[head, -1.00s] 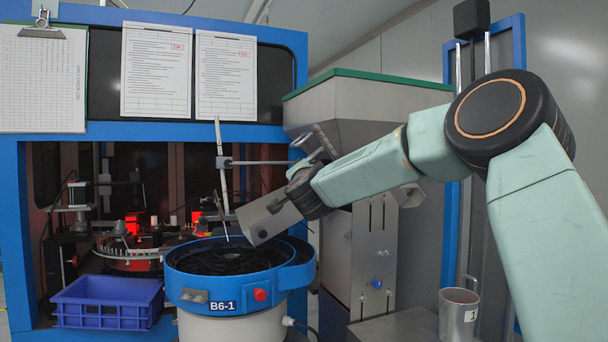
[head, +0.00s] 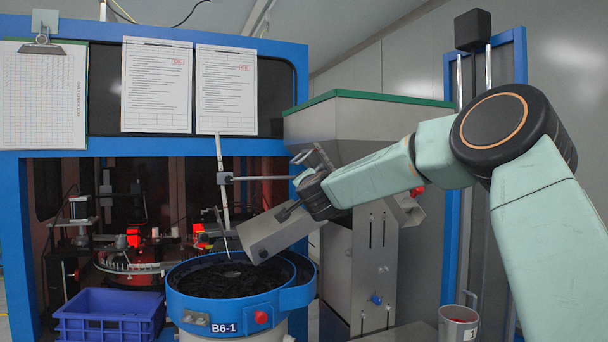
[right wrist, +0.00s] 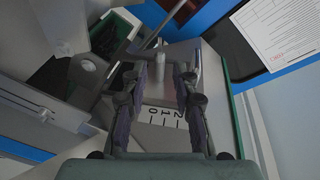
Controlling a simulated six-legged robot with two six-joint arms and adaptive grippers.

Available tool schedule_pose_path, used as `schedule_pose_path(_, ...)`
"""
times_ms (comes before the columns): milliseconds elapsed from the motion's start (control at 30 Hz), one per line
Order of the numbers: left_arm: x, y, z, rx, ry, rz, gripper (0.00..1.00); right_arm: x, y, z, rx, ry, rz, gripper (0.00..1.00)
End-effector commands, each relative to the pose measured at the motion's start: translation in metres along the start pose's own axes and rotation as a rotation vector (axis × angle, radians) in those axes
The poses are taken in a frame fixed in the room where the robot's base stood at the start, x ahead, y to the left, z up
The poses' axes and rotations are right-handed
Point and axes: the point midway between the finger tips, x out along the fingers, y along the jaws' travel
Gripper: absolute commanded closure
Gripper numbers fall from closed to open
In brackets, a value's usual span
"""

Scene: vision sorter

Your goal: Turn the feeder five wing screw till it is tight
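The feeder is a blue-rimmed bowl labelled B6-1 (head: 222,327) with black parts in it, under a grey hopper (head: 370,118) with a green rim. My right gripper (head: 308,162) is at the hopper's lower left side, just above the sloping grey chute (head: 282,232). In the right wrist view its two dark fingers (right wrist: 168,75) stand apart, with a gap between them. I cannot clearly make out the wing screw. My left gripper is out of view.
A blue crate (head: 108,302) stands left of the bowl. A thin upright rod (head: 222,180) rises beside the chute. A red knob (head: 417,191) and a blue knob (head: 376,299) are on the hopper side. A metal cup (head: 457,324) stands at lower right.

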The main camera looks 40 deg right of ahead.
Motion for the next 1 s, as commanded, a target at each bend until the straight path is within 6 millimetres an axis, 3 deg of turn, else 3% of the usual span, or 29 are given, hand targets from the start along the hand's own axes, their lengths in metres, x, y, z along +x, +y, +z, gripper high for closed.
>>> schedule_pose_path(167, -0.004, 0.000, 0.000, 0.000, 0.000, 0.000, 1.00, 0.010, 0.001, 0.000, -0.003, -0.008, 0.006, 0.72)
schedule_pose_path(700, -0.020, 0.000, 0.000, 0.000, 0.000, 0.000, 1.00, 0.068, 0.001, 0.000, -0.003, -0.006, 0.004, 0.72)
schedule_pose_path(1000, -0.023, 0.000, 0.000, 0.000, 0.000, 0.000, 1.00, 0.079, 0.001, 0.001, -0.003, -0.008, 0.003, 0.72)
